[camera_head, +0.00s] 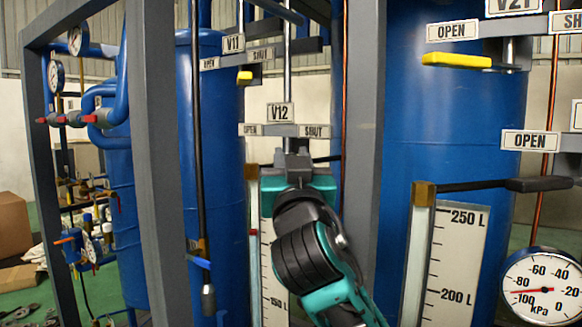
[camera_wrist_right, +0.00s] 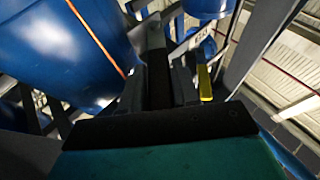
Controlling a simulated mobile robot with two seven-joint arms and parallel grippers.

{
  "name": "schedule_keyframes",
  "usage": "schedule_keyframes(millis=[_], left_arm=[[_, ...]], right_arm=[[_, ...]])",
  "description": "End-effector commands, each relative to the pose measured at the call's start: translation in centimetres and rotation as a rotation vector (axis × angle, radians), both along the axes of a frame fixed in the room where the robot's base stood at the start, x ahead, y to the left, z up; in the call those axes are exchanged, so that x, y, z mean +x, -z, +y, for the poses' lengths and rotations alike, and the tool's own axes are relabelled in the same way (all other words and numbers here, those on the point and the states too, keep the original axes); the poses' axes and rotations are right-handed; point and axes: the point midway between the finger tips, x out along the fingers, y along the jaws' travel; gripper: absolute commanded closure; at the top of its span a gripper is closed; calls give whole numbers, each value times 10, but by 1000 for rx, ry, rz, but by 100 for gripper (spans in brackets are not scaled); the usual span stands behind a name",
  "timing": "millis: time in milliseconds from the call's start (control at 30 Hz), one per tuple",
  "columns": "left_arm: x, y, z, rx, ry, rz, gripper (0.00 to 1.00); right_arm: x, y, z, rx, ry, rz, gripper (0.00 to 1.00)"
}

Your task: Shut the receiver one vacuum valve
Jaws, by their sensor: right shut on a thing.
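The V12 sign (camera_head: 280,112) stands above a grey bar with an OPEN plate (camera_head: 250,130) on the left and a SHUT plate (camera_head: 314,131) on the right. My right gripper (camera_head: 297,163) is just below this bar, between the two plates, and covers most of the valve handle. In the right wrist view my right gripper (camera_wrist_right: 160,88) has its fingers closed on both sides of the dark V12 valve handle (camera_wrist_right: 156,62). The handle's exact angle is hard to tell. My left gripper is in neither view.
The V11 valve's yellow handle (camera_head: 244,77) is above left. Another yellow handle (camera_head: 456,60) is at upper right, with a black lever (camera_head: 540,184) below it. Grey frame posts (camera_head: 360,150) stand close to my right arm. A pressure gauge (camera_head: 541,288) is at lower right.

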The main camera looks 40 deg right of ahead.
Motion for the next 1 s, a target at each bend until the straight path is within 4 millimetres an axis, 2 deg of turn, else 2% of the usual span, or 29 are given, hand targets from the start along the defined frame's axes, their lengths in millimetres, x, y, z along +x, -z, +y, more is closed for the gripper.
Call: schedule_keyframes(millis=[300,333,533,833,1000], left_arm=[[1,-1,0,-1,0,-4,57],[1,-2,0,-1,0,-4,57],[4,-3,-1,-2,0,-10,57],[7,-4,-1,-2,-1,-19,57],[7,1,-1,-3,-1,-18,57]], right_arm=[[0,1,0,-2,-2,3,100],[0,1,0,-2,-2,3,67],[0,1,0,-1,-2,3,49],[-3,2,2,0,-4,1,49],[-22,13,13,3,-7,0,49]])
